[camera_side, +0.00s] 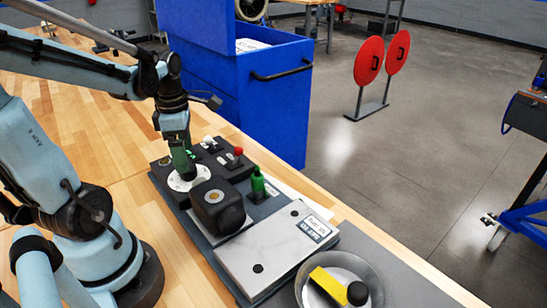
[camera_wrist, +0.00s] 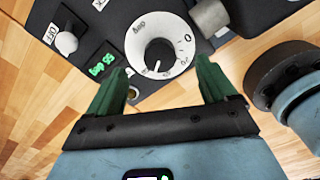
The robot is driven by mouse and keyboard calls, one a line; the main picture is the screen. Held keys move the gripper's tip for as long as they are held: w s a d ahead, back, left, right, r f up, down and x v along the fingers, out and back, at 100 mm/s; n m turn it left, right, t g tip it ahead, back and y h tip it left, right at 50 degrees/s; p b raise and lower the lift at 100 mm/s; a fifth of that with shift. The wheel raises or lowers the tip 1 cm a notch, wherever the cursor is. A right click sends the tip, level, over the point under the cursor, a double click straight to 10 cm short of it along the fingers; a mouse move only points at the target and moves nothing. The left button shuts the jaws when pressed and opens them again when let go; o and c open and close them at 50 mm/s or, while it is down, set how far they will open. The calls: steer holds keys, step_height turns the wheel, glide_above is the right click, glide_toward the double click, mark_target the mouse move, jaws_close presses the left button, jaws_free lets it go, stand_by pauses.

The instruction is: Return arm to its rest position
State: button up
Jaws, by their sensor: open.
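My gripper (camera_wrist: 165,85) shows in the wrist view with its two green fingers apart and nothing between them. In front of the fingertips is a round white dial (camera_wrist: 160,52) on a dark panel. In the side view my gripper (camera_side: 186,166) points down just above the white dial (camera_side: 186,180). Whether the fingertips touch the dial cannot be told. My arm reaches in from the left over the wooden bench.
The dark panel (camera_side: 160,170) has a red knob (camera_side: 239,151) and switches. A black block (camera_side: 218,205), a green bottle-like part (camera_side: 258,183), a grey plate (camera_side: 275,250) and a bowl (camera_side: 370,275) stand nearby. A blue cabinet (camera_side: 240,95) stands behind the bench.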

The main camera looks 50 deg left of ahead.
steer(key=shift+w+d+r+m, duration=0.15)
steer(key=shift+w+d+m, duration=0.25)
steer(key=shift+m, duration=0.5)
steer(key=w+d+r+m+t, duration=0.2)
steer(key=d+m, duration=0.5)
steer(key=m, duration=0.7)
steer(key=w+d+r+m+t, duration=0.2)
steer(key=d+m+t, duration=0.3)
steer(key=m, duration=0.9)
steer(key=w+d, duration=0.1)
steer(key=d, duration=0.1)
steer(key=shift+w+d, duration=0.35)
steer(key=shift+d, duration=0.05)
